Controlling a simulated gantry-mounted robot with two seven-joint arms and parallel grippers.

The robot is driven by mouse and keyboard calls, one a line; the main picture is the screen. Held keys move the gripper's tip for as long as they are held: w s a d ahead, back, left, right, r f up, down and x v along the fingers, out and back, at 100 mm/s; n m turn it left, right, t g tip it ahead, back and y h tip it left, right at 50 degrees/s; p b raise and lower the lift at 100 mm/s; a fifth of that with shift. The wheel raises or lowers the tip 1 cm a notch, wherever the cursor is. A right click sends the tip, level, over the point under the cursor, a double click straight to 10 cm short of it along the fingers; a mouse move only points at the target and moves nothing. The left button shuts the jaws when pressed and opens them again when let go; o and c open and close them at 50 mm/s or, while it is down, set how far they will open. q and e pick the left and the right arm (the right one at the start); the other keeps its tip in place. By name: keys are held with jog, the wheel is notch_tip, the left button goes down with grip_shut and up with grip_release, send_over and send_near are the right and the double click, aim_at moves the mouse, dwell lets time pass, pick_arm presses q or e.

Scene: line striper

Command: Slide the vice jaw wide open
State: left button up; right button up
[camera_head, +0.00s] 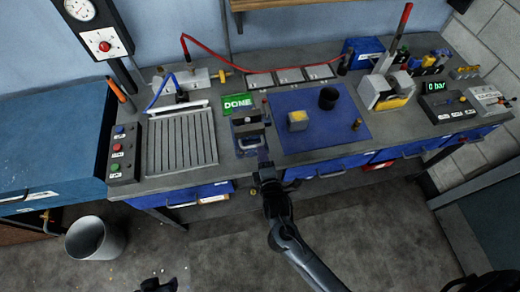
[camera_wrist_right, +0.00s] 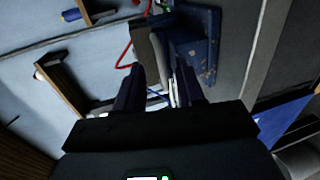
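The small vice (camera_head: 247,128) stands at the front edge of the workbench, with a blue body, grey jaws and a pale loop handle (camera_head: 249,143) at its front. In the right wrist view, a worn blue body (camera_wrist_right: 205,45) with a grey block beside it appears to be the vice, beyond the fingertips. My right gripper (camera_head: 263,156) is just in front of and right of the vice handle. Its two fingers (camera_wrist_right: 158,78) are apart, with no clear grip on anything. The exact jaw gap is too small to tell. A dark shape at the bottom edge may be my left gripper (camera_head: 158,286).
A green DONE sign (camera_head: 238,103) stands behind the vice. A grooved plate (camera_head: 182,138) lies left of it. A blue mat (camera_head: 345,115) to the right holds a yellow-grey block (camera_head: 298,121) and a black cup (camera_head: 328,98). Blue drawers (camera_head: 335,168) line the bench front.

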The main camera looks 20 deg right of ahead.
aim_at(251, 138)
jog(key=shift+x, duration=1.8)
grip_shut()
